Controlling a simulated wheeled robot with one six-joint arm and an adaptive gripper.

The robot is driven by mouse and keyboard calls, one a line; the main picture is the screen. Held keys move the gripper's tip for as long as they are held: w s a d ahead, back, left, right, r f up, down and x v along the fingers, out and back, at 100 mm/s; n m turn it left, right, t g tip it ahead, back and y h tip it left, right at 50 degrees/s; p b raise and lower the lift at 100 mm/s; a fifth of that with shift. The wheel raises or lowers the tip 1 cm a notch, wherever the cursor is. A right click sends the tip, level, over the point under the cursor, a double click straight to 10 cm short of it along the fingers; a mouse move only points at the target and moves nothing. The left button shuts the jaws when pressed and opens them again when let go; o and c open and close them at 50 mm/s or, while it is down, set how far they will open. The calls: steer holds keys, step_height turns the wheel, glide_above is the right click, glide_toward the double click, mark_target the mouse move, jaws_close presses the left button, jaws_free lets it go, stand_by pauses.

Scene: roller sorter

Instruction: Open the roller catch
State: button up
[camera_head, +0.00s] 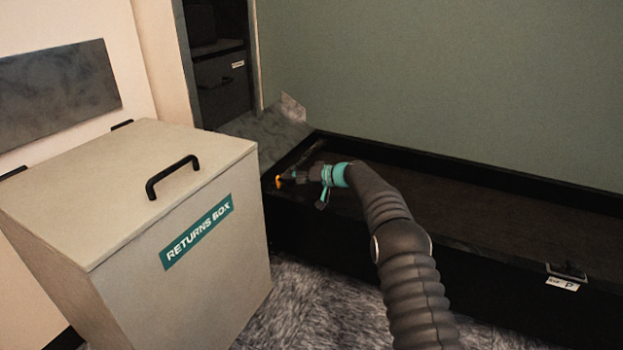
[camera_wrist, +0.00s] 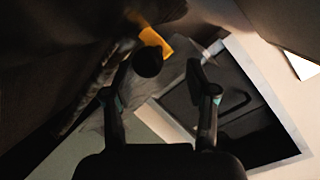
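A small orange-yellow part (camera_head: 278,182), which looks like the roller catch, shows at the left end of a long black trough (camera_head: 450,262). In the wrist view the orange-yellow part (camera_wrist: 155,42) lies just beyond my left fingertip. My gripper (camera_head: 290,179) is at the trough's left end, close to this part. In the wrist view my gripper (camera_wrist: 172,68) has its two fingers apart, with nothing seen held between them. The orange part is at the left finger's tip, not clearly between the fingers. I cannot tell whether they touch. The rollers are too dark to make out.
A beige returns box (camera_head: 225,262) with a black handle (camera_head: 172,177) stands left of the trough, close to my gripper. A white label (camera_head: 562,284) and a latch-like fitting (camera_head: 566,271) are on the trough's front at right. A green wall (camera_head: 440,80) rises behind.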

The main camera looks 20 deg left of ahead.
steer(key=v, duration=1.1)
